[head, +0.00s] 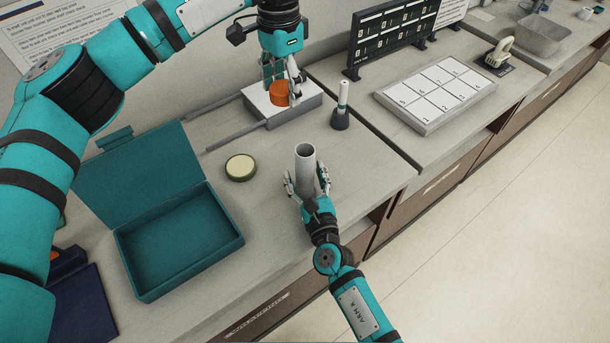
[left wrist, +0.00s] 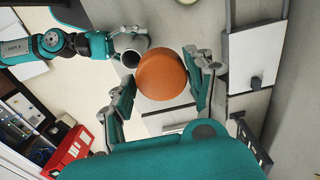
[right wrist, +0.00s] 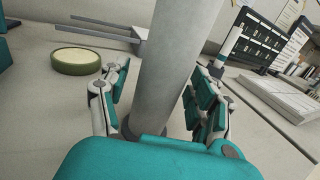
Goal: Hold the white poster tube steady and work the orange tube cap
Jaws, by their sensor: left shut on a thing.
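The white poster tube (head: 306,165) stands upright on the counter, its open top facing up. It also shows in the right wrist view (right wrist: 165,65). My right gripper (head: 307,187) has a finger on each side of the tube, with narrow gaps showing, so it is open around it. The orange tube cap (head: 279,94) is between the fingers of my left gripper (head: 281,82), which is shut on it; the cap also fills the middle of the left wrist view (left wrist: 161,75).
The grey-white block (head: 310,104) stands behind the tube. A marker in a dark stand (head: 341,113) is right of it. A round green-rimmed lid (head: 240,168) and an open teal box (head: 228,246) lie to the left. A numbered tray (head: 437,96) is at right.

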